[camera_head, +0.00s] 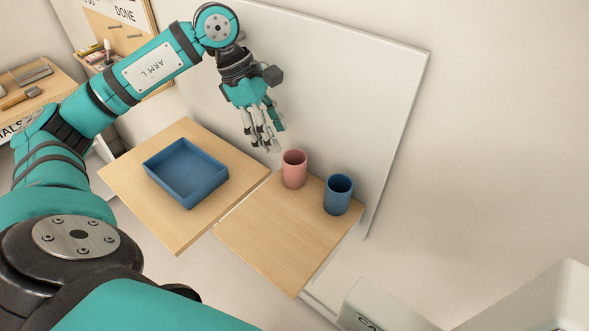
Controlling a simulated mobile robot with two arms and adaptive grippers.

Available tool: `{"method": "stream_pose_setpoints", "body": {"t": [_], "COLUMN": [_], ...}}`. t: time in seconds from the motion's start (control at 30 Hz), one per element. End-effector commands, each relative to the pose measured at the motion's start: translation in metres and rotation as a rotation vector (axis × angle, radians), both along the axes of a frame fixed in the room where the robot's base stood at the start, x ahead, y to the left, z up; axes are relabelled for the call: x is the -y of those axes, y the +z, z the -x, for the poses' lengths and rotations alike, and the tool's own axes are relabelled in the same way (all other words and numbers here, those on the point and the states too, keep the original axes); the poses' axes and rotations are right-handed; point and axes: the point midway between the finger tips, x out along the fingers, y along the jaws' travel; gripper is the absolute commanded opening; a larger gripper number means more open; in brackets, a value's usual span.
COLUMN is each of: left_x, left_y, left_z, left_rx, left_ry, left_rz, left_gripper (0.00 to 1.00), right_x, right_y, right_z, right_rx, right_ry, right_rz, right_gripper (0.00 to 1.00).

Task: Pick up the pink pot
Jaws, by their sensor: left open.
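The pink pot (294,170) is a small upright cup-like pot near the back edge of the right wooden shelf. My left gripper (268,143) comes in from the upper left. It points down, just up and left of the pink pot in the picture. It is open, with nothing seen between its fingers. Whether its fingertips are in front of or level with the pot's rim I cannot tell, but a small gap shows between them. My right gripper is not in view.
A blue pot (338,196) stands right of the pink one on the same shelf (280,236). A blue open tray (185,198) lies on the left shelf (128,178). A narrow gap separates the shelves. A pale panel (380,110) rises behind. The right shelf's front is clear.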

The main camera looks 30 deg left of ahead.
Motion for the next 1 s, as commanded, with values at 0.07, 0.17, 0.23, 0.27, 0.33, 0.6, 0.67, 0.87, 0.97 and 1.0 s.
{"method": "stream_pose_setpoints", "body": {"t": [0.07,0.17,0.23,0.27,0.33,0.6,0.67,0.87,0.97,1.0], "left_x": [0.005,0.009,0.01,0.011,0.013,0.03,0.031,0.032,0.032,0.032], "left_y": [-0.011,-0.021,-0.024,-0.026,-0.029,-0.064,-0.069,-0.073,-0.072,-0.072], "left_z": [-0.001,-0.002,-0.003,-0.004,-0.004,-0.009,-0.01,-0.011,-0.011,-0.011], "left_rx": [-0.002,-0.002,0.002,0.002,-0.002,-0.002,0.0,0.002,0.002,0.002], "left_ry": [-0.002,-0.001,-0.001,-0.001,-0.001,-0.001,0.0,0.001,0.001,0.001], "left_rz": [0.001,0.001,0.001,0.001,0.001,0.002,0.001,0.001,0.0,0.0], "left_gripper": [0.52,0.52,0.52,0.52,0.52,0.52,0.52,0.52,0.48,0.43], "right_x": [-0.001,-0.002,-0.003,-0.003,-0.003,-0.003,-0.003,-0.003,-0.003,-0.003], "right_y": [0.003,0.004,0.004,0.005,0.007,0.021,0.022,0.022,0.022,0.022], "right_z": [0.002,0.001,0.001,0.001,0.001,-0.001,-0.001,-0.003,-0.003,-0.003], "right_rx": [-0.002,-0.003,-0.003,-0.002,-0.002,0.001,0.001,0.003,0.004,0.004], "right_ry": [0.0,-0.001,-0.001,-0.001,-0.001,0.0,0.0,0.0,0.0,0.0], "right_rz": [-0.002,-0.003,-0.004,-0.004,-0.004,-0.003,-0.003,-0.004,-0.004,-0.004], "right_gripper": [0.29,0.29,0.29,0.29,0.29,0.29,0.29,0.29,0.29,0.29]}}
